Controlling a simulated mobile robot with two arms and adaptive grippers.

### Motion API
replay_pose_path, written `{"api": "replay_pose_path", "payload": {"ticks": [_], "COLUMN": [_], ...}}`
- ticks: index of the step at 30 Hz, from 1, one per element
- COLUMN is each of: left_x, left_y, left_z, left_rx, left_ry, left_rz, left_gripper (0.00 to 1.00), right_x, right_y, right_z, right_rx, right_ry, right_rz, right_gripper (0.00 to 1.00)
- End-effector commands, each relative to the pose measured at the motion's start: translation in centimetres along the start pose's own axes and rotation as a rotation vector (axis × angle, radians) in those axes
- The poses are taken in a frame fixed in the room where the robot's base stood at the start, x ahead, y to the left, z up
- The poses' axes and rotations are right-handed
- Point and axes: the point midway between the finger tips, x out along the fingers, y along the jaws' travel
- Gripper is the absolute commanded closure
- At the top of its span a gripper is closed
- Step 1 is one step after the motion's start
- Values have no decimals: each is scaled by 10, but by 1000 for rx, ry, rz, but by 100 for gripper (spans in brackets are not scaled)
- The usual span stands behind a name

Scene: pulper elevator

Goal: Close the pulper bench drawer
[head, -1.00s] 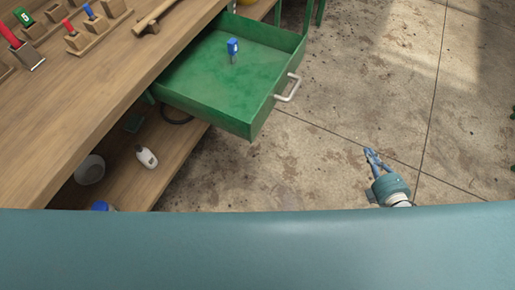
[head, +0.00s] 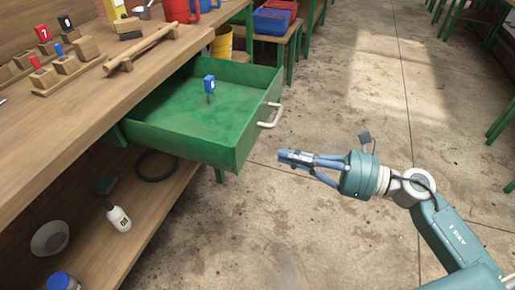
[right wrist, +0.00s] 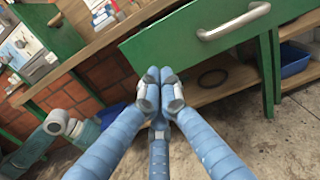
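The green drawer (head: 190,124) is pulled out from under the wooden bench top, with a blue-topped item (head: 209,84) standing inside. Its pale handle (head: 269,116) is on the front panel. In the right wrist view, the drawer front (right wrist: 185,45) and handle (right wrist: 234,23) are above the fingertips. My right gripper (head: 297,158) is to the right of and below the handle in the head view, apart from it and empty. In the right wrist view its fingertips (right wrist: 160,88) are together. My left gripper is not in view.
The wooden bench (head: 88,92) holds blocks, a mallet-like tool (head: 143,47) and a red container (head: 181,10). A lower shelf holds a white bottle (head: 119,218) and a bowl (head: 50,238). Blue and red bins (head: 272,21) stand beyond the drawer. The concrete floor right of it is open.

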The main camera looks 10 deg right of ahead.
Motion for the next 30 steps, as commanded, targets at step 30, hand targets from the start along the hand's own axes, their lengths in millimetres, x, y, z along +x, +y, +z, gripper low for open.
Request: {"api": "replay_pose_path", "payload": {"ticks": [30], "left_x": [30], "left_y": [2], "left_z": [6], "left_rx": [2], "left_ry": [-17], "left_rz": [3], "left_gripper": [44], "right_x": [80], "right_y": [-1], "right_z": [0], "right_rx": [2], "right_ry": [-2], "right_rz": [-2], "right_gripper": [100]}}
